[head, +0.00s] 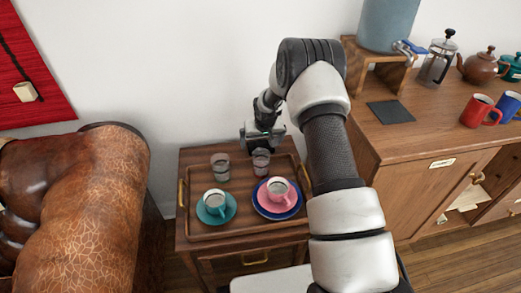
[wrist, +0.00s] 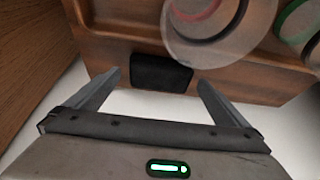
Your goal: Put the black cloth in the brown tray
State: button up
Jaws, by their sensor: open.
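The brown wooden tray (head: 205,234) stands on a small side table, holding cups, saucers and glasses. My gripper (head: 262,137) is over the back of the tray, near the wall. In the wrist view my gripper (wrist: 158,85) is open, its fingers wide apart. A small black cloth-like piece (wrist: 161,72) lies below and between the fingertips, at the tray's back edge. I cannot tell whether it is inside the rim or on it. My gripper hides it in the head view. A flat dark square (head: 390,111) lies on the cabinet top.
Glasses (head: 220,167), a teal cup (head: 214,201) and a pink cup (head: 278,190) fill much of the tray. The wooden cabinet (head: 400,145) stands close on the right, bearing mugs and a dispenser. A brown leather seat (head: 90,210) is on the left.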

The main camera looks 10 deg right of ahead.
jog(key=x, duration=0.2)
jog(key=shift+w+f, duration=0.15)
jog(key=shift+f, duration=0.05)
jog(key=c, duration=1)
notch_tip(320, 180, up, 10)
jog(key=p, duration=0.3)
notch_tip(320, 180, up, 8)
jog(key=p, duration=0.3)
send_over(261, 145)
jog(key=s+r+b, duration=0.2)
jog(key=s+r, duration=0.3)
jog(key=s, duration=0.7)
jog(key=s+r+b, duration=0.2)
jog(key=s+r, duration=0.4)
jog(key=s, duration=0.6)
jog(key=w+p+v, duration=0.1)
jog(key=p+v, duration=0.4)
jog(key=p, duration=0.3)
jog(key=w+r+p+v, duration=0.1)
jog(key=p+v, duration=0.3)
jog(key=p, duration=0.5)
jog(key=w+p+v, duration=0.1)
jog(key=p+v, duration=0.4)
jog(key=p, duration=0.3)
jog(key=shift+a+r+p, duration=0.25)
jog(key=shift+r+p, duration=0.15)
jog(key=shift+r, duration=0.05)
